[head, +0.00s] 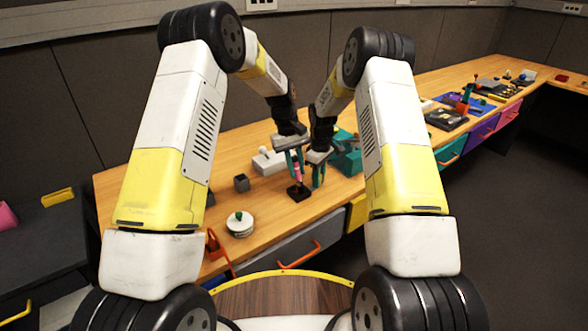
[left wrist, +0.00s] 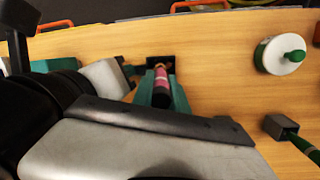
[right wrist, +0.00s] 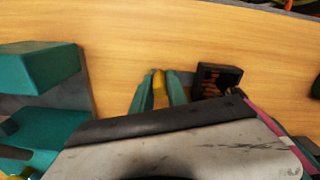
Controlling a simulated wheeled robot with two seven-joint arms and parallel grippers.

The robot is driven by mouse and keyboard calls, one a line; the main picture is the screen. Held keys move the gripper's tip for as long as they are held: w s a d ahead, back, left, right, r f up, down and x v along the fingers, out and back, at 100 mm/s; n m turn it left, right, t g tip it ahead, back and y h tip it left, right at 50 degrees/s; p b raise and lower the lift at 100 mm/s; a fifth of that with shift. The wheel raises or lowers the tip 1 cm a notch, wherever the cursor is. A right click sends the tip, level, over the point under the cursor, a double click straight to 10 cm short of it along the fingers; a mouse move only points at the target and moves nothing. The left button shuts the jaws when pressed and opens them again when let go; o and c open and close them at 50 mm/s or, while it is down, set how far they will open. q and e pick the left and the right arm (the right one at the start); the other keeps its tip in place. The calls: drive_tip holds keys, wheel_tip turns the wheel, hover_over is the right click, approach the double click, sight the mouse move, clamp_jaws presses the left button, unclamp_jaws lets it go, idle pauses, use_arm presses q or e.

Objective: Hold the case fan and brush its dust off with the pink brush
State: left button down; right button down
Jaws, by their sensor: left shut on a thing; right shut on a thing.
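The case fan (head: 299,193) is a small black square low over the wooden table, near its front edge. Brownish patches show on its face in the right wrist view (right wrist: 216,80). My left gripper (left wrist: 162,88) is shut on the pink brush (left wrist: 161,76), which points down at the fan; its tip overlaps the fan, but I cannot tell whether they touch. My right gripper (right wrist: 159,88) is shut on a yellow part (right wrist: 159,82) beside the fan, which a grey piece appears to join to the fan. In the head view, both grippers are close together.
A white pot with a green knob (head: 239,226) and a grey cube (head: 241,183) stand to the left on the table (head: 200,175). A white block (head: 268,162) lies behind the grippers. A teal box (head: 348,160) is close on the right. Bare wood lies left of the fan.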

use_arm(q)
drive_tip(key=shift+w+d, duration=0.1)
drive_tip(key=shift+d, duration=0.05)
drive_tip(key=shift+w+d, duration=0.3)
drive_tip(key=shift+d, duration=0.1)
drive_tip(key=shift+w, duration=0.1)
drive_tip(key=shift+w+a, duration=0.1)
drive_tip(key=shift+w, duration=0.5)
drive_tip(key=shift+r, duration=0.1)
drive_tip(key=shift+w+a+r, duration=0.15)
drive_tip(key=shift+w+a, duration=0.2)
drive_tip(key=shift+w, duration=0.15)
drive_tip(key=shift+s+a, duration=0.15)
